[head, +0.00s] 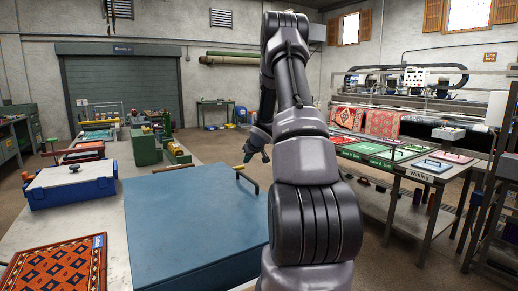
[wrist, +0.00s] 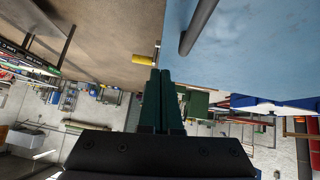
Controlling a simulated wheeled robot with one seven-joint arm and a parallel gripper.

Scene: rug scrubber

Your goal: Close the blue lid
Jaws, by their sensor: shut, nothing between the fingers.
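The blue lid (head: 185,225) is a broad flat panel on the near part of the long table. It seems to lie flat; I cannot tell whether it is fully down, as its front edge and underside are hidden. A dark bar handle (head: 249,184) stands at its far right corner, with a small yellow piece (head: 239,167) close by. My gripper (head: 254,155) is just above and beyond that corner, partly hidden by my arm. In the wrist view the lid (wrist: 265,50) fills the upper right with its bar (wrist: 200,25), and my gripper's fingers (wrist: 165,72) are together and empty.
A blue box with a pale top (head: 72,185) and an orange patterned rug (head: 55,265) are left of the lid. Green machines (head: 150,148) stand farther along the table. A side table with coloured trays (head: 400,155) is at right. Open floor lies between.

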